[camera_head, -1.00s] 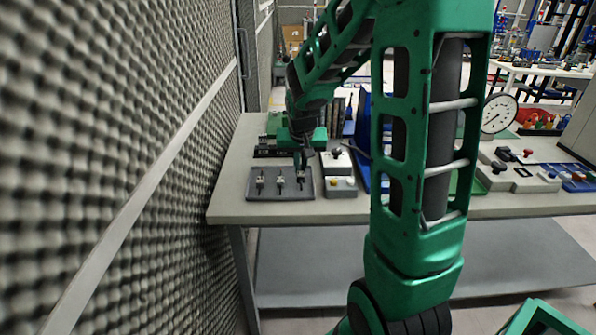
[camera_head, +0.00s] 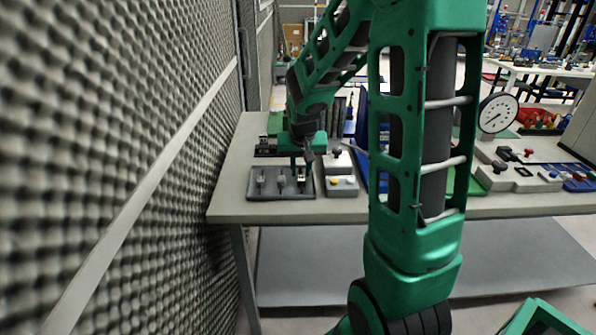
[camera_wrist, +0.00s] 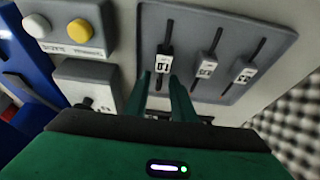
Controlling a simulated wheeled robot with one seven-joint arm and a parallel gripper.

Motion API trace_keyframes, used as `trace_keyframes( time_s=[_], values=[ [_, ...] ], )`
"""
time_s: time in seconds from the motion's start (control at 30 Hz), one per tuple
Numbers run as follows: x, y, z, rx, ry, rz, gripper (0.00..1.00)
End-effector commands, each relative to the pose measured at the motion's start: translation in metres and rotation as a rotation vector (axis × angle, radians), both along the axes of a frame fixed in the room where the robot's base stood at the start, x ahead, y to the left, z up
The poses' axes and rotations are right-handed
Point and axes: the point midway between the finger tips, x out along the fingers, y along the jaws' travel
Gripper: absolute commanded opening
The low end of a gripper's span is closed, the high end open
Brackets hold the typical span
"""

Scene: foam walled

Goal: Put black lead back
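I cannot make out a black lead for certain. In the wrist view the panel (camera_wrist: 275,45) shows the nearest one (camera_wrist: 163,62) just beyond my fingertips, and the other two (camera_wrist: 206,66) (camera_wrist: 243,72) to the right. My gripper (camera_wrist: 160,76) has its two green fingers apart, with nothing visibly held. In the head view my gripper (camera_head: 301,158) is above the panel's right slider (camera_head: 301,178). Whether the fingers touch it is unclear.
A button box (camera_head: 341,186) with white and yellow buttons (camera_wrist: 79,31) stands right of the panel. A thin dark rod or cable (camera_head: 355,149) lies behind it. The foam wall (camera_head: 130,160) runs close along the left. A dial gauge (camera_head: 497,113) stands to the right.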

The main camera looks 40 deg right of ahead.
Motion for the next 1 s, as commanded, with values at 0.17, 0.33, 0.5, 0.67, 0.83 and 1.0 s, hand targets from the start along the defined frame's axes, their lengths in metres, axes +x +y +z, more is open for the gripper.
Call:
trace_keyframes(
  time_s=[0.17,0.33,0.5,0.67,0.83,1.0],
  values=[
    [-0.006,0.005,0.022,-0.001,-0.004,0.001,0.23],
    [-0.016,0.012,0.053,-0.002,-0.007,0.001,0.23],
    [-0.027,0.019,0.082,-0.001,-0.005,0.001,0.23],
    [-0.034,0.022,0.1,-0.001,-0.003,-0.002,0.23],
    [-0.044,0.023,0.109,0.0,0.006,-0.003,0.23],
    [-0.109,0.019,0.106,0.023,0.088,-0.007,0.23]
  ],
)
